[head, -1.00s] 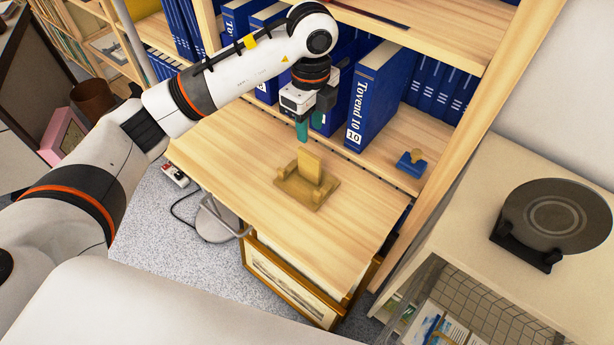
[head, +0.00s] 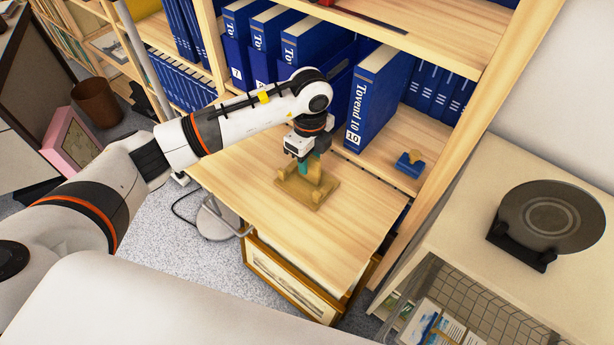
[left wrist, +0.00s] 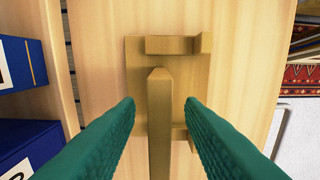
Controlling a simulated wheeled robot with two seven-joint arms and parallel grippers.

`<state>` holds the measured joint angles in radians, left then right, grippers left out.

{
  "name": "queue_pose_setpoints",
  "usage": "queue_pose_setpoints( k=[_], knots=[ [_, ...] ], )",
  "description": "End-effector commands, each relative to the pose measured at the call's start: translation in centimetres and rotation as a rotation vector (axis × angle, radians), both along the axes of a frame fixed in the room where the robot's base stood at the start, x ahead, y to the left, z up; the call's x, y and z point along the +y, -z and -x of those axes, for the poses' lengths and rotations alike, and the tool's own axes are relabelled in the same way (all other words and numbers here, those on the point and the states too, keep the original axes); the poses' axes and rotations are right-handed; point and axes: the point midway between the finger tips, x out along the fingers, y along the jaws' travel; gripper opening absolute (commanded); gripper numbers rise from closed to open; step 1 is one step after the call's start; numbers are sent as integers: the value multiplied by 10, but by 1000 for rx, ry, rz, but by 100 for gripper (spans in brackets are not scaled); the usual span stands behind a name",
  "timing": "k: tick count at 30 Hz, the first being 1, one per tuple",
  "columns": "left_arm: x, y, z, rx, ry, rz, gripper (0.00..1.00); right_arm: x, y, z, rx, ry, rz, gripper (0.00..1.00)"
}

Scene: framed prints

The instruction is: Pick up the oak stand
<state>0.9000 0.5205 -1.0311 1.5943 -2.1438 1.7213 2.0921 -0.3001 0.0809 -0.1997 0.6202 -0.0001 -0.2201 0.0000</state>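The oak stand (head: 304,190) sits on the light wooden pull-out surface (head: 300,238) below the shelf. It has a flat base and an upright back plate. In the left wrist view, the stand's upright plate (left wrist: 160,120) is seen from above, between the two green fingers. My left gripper (head: 308,166) is over the stand and hides part of its upright plate. The left wrist view shows the fingers (left wrist: 160,125) apart, one on each side of the plate, with a visible gap on both sides. My right gripper is not in view.
Blue binders (head: 375,98) stand on the shelf just behind the surface. A small blue stand (head: 410,164) is at the right on the shelf. A black stand with a dark disc (head: 549,220) is on the white cabinet. The surface in front of the oak stand is clear.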

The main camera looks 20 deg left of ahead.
Motion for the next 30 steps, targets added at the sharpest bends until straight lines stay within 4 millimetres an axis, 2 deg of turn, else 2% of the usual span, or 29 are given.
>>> queue_pose_setpoints(
  k=[2, 9, 22, 26, 30],
  knots=[
    [0, 0, 0, 0, 0, 0, 35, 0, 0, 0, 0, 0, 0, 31],
    [0, 0, 0, 0, 0, 0, 0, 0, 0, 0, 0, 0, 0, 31],
    [0, -4, -1, -2, 0, 1, 0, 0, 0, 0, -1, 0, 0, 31],
    [0, -20, -2, -5, 0, 2, 0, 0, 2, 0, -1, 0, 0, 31],
    [0, -48, -1, -6, 0, 1, 0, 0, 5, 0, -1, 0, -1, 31]
  ],
)
